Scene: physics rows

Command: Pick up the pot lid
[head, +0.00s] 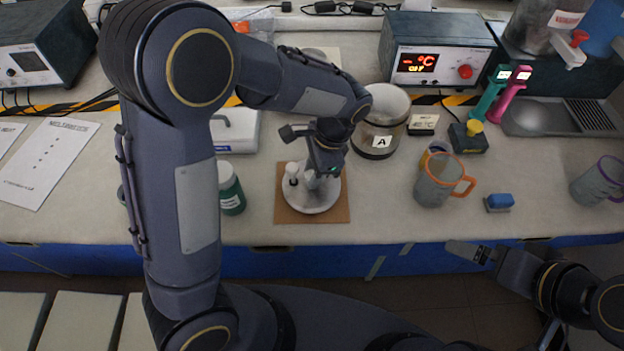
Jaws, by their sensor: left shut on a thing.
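The pale grey round pot lid (318,204) lies over a brown square board (284,214) near the front of the bench. My left gripper (312,180) comes down over the lid's middle and is shut on it; the fingertips and grip point are partly hidden by the gripper body. A small white upright piece (291,172) shows at the lid's left side.
A grey mug (434,187) with an orange handle and a blue block (499,202) are to the right. A heater unit (437,52) is at the back. Bench between board and mug is clear.

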